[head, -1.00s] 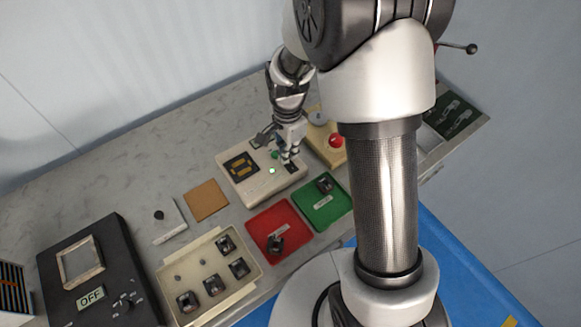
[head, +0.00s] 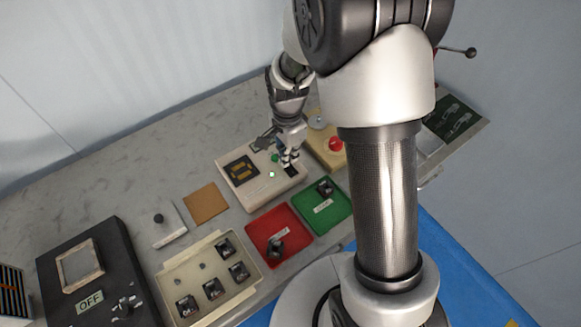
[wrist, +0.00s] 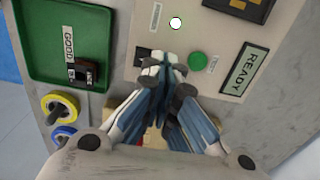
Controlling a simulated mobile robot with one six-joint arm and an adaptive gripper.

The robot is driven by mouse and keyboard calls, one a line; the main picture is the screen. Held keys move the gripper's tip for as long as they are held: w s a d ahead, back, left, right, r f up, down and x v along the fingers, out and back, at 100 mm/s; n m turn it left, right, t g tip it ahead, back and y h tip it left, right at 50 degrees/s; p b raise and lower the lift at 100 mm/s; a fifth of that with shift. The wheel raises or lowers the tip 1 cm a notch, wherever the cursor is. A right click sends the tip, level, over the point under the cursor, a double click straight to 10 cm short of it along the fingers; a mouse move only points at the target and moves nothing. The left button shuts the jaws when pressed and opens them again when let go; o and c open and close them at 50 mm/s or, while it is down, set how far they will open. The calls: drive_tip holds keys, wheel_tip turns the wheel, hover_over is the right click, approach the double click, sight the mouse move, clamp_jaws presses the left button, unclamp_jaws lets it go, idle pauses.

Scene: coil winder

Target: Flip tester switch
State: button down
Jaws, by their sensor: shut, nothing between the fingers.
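The tester is a beige box (head: 262,194) on the grey bench, with a black and gold socket (head: 241,168) on its left half in the head view. It also shows in the wrist view (wrist: 215,28), with a READY display (wrist: 243,70), a green button (wrist: 198,61) and a bright lamp (wrist: 176,22). A small dark switch (wrist: 142,54) is beside my fingertips, partly covered by them. My gripper (head: 289,160) is shut and empty, low over the tester's right part; its tips (wrist: 163,64) are close to the switch. Contact and the switch position are unclear.
A green tray (head: 338,208) labelled GOOD holds a dark part, and a red tray (head: 262,222) holds another. A beige tray (head: 176,272) with several parts and a black unit reading OFF (head: 60,236) stand left. A red button box (head: 325,154) is close right of my gripper.

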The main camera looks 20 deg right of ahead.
drive_tip(key=shift+f+b, duration=0.7)
drive_tip(key=shift+f, duration=0.4)
idle(0.7)
wheel_tip(320, 180, up, 7)
drive_tip(key=p, duration=0.5)
drive_tip(key=shift+p, duration=0.3)
idle(0.5)
